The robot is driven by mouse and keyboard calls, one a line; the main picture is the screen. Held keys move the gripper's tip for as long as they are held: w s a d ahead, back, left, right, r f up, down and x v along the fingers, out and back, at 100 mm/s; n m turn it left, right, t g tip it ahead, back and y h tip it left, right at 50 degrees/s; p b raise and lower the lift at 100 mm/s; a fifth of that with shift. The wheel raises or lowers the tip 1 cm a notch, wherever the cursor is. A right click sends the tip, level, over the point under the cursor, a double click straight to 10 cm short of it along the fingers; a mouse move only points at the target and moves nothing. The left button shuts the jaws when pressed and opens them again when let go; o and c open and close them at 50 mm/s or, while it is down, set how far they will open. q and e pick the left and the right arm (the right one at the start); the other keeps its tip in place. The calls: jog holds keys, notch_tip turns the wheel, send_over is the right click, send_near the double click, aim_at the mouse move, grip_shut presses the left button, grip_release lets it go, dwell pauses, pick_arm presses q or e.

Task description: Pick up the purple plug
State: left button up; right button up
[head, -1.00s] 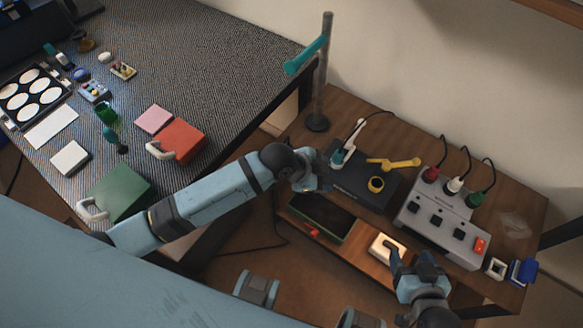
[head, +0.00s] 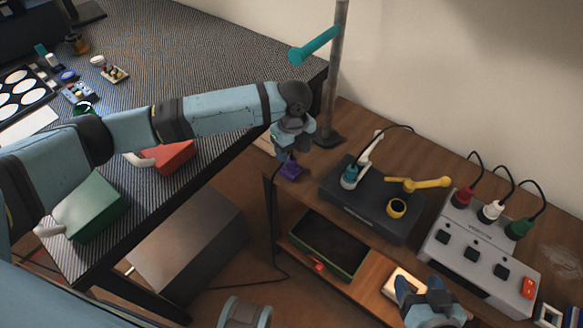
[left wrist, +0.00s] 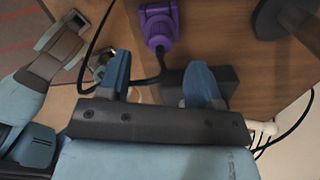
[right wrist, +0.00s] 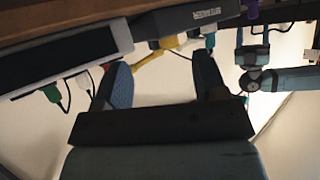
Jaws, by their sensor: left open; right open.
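The purple plug (head: 291,170) is at the left end of the wooden workbench, just below my left gripper (head: 290,150) in the head view. In the left wrist view the plug (left wrist: 160,27) is beyond the open fingertips of my left gripper (left wrist: 158,72), with a dark cord running from it. The fingers are not around it. A bit of purple, likely the plug (right wrist: 252,10), shows at the top of the right wrist view. My right gripper (right wrist: 162,75) is open and empty; in the head view it (head: 425,288) is at the bench's front edge.
On the bench are a dark station (head: 370,200) with teal and yellow tools, and a grey box (head: 478,252) with red, white and green plugs. A metal post (head: 334,80) stands behind the plug. A dark tray (head: 330,243) lies on the lower shelf.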

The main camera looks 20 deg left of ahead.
aim_at(291, 159)
pick_arm(q)
jog(key=f, duration=0.1)
jog(key=f+b, duration=0.1)
jog(key=f, duration=0.2)
jog(key=shift+w+a+f+b, duration=0.15)
jog(key=shift+a+f+b, duration=0.15)
jog(key=shift+f+b, duration=0.05)
jog(key=shift+f, duration=0.2)
grip_shut()
pick_arm(e)
jog(key=shift+w+a+r+t, duration=0.35)
jog(key=shift+r+t, duration=0.05)
jog(key=shift+r, duration=0.05)
pick_arm(q)
jog(key=shift+r, duration=0.1)
